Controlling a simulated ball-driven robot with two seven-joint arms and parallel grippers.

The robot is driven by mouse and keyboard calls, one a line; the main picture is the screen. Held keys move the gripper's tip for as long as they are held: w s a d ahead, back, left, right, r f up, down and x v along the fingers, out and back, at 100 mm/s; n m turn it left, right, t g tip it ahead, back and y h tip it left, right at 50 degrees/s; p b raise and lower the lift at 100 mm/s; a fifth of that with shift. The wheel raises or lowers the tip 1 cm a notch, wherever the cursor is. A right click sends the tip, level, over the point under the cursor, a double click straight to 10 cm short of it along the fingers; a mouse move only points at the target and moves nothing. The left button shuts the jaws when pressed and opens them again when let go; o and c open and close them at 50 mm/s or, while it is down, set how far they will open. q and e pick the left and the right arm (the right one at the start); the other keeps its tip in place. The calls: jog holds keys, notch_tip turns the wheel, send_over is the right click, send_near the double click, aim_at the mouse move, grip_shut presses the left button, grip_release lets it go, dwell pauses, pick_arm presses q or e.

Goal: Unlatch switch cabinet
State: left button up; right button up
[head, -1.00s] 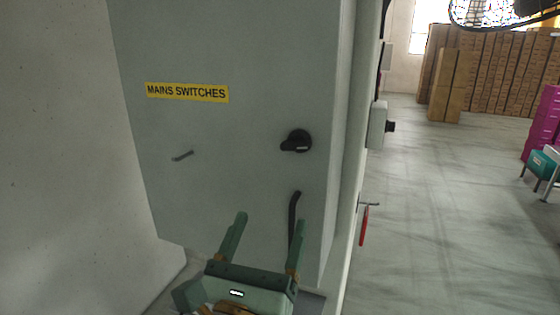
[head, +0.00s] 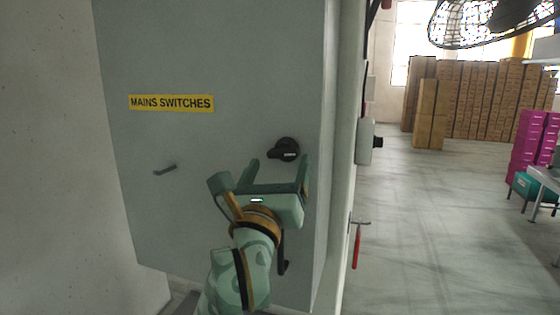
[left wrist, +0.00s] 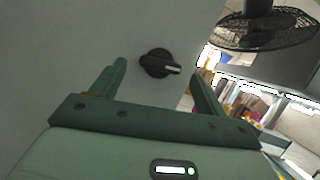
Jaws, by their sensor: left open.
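The grey switch cabinet (head: 225,60) stands closed, with a yellow "MAINS SWITCHES" label (head: 171,103). A black rotary latch knob (head: 284,149) is on the right part of its door. A black handle (head: 283,266) below it is mostly hidden behind my left gripper. My left gripper (head: 279,168) is open and empty, just below and in front of the knob. In the left wrist view the knob (left wrist: 158,63) shows beyond and between the two fingers, apart from them. My right gripper is not in view.
A small grey handle (head: 165,170) sticks out of the door's left part. A grey box (head: 366,142) and a red-handled tool (head: 357,245) are on the wall edge right of the cabinet.

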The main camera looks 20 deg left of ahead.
pick_arm(q)
jog(key=shift+x, duration=1.1)
jog(key=shift+c, duration=0.3)
jog(key=c, duration=0.9)
jog(key=shift+m+h+p, duration=0.7)
jog(key=shift+m+h, duration=0.1)
jog(key=shift+m, duration=0.9)
jog(key=o, duration=1)
jog(key=shift+c, duration=0.2)
